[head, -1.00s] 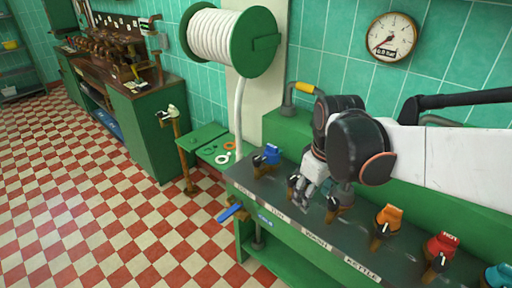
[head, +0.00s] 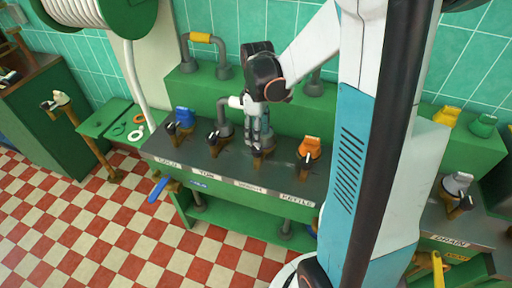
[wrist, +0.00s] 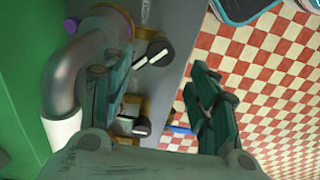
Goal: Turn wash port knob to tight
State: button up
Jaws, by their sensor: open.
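The wash port's label plate (head: 250,187) is on the front edge of the dark bench top, third from the left; its lettering is blurred. Its brass knob mount (head: 262,152) shows just below my gripper (head: 260,138), which points down over it and hides most of the knob. In the wrist view my gripper (wrist: 158,100) is open, with its two fingers apart and nothing clearly held. Another black knob (wrist: 134,126) shows by the left finger. I cannot tell which is the wash knob, or whether a finger touches it.
The tun knob (head: 213,137) and blue-topped valve (head: 184,117) stand left of my gripper. An orange-topped valve (head: 309,147) stands close on its right. A grey pipe (wrist: 80,75) runs close beside the left finger. A blue lever (head: 158,190) sticks out at the bench front.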

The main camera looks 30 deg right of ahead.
aim_at(257, 148)
notch_tip(257, 148, down, 7)
jog(key=shift+f+b, duration=0.15)
jog(key=shift+b, duration=0.95)
jog(key=shift+c, duration=0.3)
jog(key=c, duration=1)
